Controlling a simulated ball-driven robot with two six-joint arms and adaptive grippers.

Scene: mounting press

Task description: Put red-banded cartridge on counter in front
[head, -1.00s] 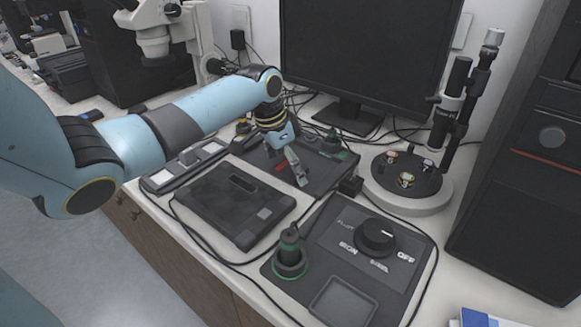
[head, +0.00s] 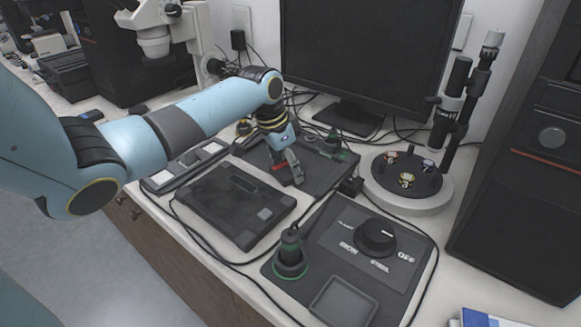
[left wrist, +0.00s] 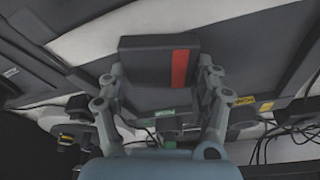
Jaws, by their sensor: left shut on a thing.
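My left gripper (left wrist: 160,100) is shut on the red-banded cartridge (left wrist: 146,68), a dark block with a red stripe near its right side in the left wrist view. In the head view my left gripper (head: 289,171) is over the dark panel at the back of the counter, and only the cartridge's red band (head: 279,167) shows clearly beside the fingers. I cannot tell how far the cartridge is above the panel. The pale counter (head: 262,252) shows as strips around the dark units. My right gripper is not in view.
A dark flat unit (head: 222,205) lies in front of the gripper. A control panel (head: 335,245) with a knob and a green-ringed plug (head: 290,254) is at the front right. A monitor (head: 370,60) stands behind, and a round stand (head: 405,196) is at the right. Cables cross the counter.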

